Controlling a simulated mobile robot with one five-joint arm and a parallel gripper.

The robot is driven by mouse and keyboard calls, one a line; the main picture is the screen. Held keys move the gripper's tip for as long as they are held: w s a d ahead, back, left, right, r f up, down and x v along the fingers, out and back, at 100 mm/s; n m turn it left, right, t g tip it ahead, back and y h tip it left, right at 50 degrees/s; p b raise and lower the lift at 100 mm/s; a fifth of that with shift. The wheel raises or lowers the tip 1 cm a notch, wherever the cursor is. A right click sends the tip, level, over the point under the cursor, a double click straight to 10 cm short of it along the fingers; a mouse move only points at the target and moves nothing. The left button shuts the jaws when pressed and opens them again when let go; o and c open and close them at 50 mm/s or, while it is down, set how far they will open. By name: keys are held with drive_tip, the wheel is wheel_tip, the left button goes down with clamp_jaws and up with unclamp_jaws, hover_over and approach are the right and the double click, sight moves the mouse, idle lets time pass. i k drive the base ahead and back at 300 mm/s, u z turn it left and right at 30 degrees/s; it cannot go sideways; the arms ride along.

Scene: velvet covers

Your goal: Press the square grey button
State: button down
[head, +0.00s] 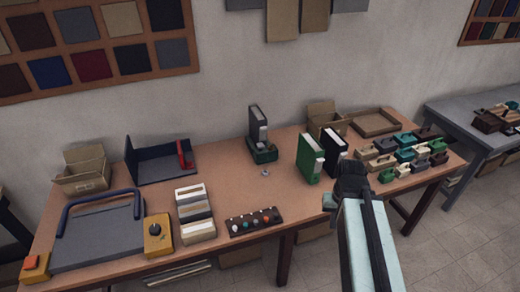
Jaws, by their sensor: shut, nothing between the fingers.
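A dark strip (256,222) with a row of several small coloured knobs or buttons lies near the front edge of the brown table. They look white, grey-green, orange and dark; their exact shapes are too small to tell. I cannot make out for certain which one is the square grey button. A small grey piece (265,173) sits alone on the table behind the strip. My gripper (350,172) is shut and empty, over the table's front right part, to the right of the strip and apart from it. My arm hides some of the table edge there.
Left of the strip are file boxes (195,213), a yellow box with a dark knob (158,236) and a grey press (100,231). Binders (310,158) stand behind my gripper; several small coloured boxes (404,155) lie right. Bare tabletop (228,178) lies behind the strip.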

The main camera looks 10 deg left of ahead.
sight(260, 145)
drive_tip(key=k, duration=0.25)
drive_tip(key=u, duration=1.55)
drive_tip(key=i, duration=0.8)
drive_tip(key=z, duration=1.35)
drive_tip(key=i, duration=0.95)
drive_tip(key=u, duration=0.1)
